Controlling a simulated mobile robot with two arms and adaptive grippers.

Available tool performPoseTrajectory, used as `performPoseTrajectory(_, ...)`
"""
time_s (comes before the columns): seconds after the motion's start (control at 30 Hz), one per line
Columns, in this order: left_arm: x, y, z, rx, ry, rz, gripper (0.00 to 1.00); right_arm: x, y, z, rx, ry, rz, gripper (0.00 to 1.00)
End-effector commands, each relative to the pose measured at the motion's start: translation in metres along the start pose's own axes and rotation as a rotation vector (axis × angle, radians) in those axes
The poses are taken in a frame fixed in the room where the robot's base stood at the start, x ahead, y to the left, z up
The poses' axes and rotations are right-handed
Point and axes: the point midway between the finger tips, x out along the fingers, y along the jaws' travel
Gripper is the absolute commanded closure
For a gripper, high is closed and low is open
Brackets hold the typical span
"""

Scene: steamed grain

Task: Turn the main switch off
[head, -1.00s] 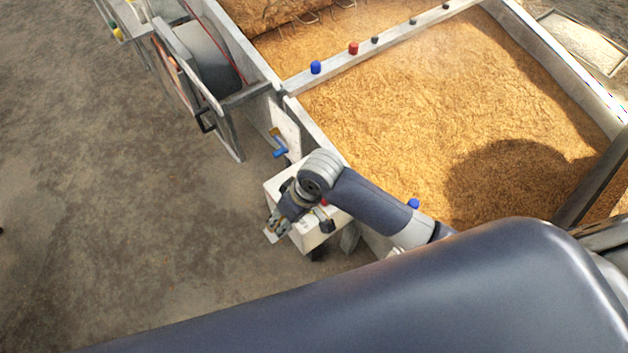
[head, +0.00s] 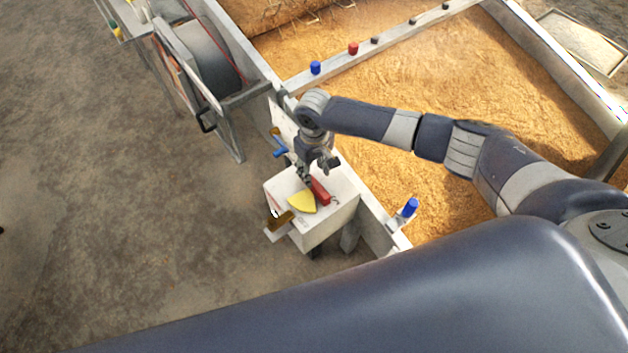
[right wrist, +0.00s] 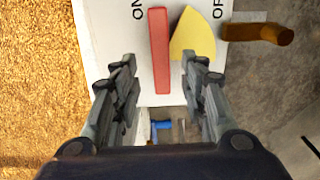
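The main switch is a white box (head: 335,202) beside the grain bed's wall. On its top are a red bar (head: 320,190) and a yellow pointed piece (head: 302,203). In the right wrist view the red bar (right wrist: 159,50) stands between an ON label (right wrist: 138,10) and an OFF label (right wrist: 218,10). The yellow piece (right wrist: 194,36) lies on the bar's OFF side. My right gripper (head: 319,170) is just above the box's far part; in the wrist view its fingers are apart, with the red bar's end between them in the picture. Contact cannot be told. My left gripper is out of view.
Grain (head: 430,90) fills the bed at right, behind a pale wall (head: 370,205). A blue handle (head: 280,152) is close behind the box, and a brown handle (head: 281,220) sticks out at its front. The floor (head: 120,200) at left is clear.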

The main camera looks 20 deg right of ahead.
Motion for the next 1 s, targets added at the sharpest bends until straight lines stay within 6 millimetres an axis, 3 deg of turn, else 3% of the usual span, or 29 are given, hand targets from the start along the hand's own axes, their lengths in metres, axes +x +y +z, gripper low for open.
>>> performPoseTrajectory(0.1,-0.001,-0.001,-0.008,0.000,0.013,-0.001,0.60,0.025,-0.001,0.001,0.000,-0.003,0.001,0.60)
performPoseTrajectory(0.3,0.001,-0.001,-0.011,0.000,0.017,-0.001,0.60,0.053,-0.001,0.000,-0.001,0.000,0.000,0.60)
performPoseTrajectory(0.73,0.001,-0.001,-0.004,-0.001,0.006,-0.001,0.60,0.064,-0.001,0.000,-0.002,0.001,0.000,0.60)
performPoseTrajectory(0.77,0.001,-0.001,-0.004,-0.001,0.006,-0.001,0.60,0.064,-0.001,0.000,-0.002,0.001,0.000,0.62)
performPoseTrajectory(0.93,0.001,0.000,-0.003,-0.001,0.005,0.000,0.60,0.064,-0.001,0.000,-0.002,0.001,0.000,1.00)
performPoseTrajectory(1.0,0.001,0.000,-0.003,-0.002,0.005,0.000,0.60,0.064,-0.001,0.000,-0.002,0.002,0.000,1.00)
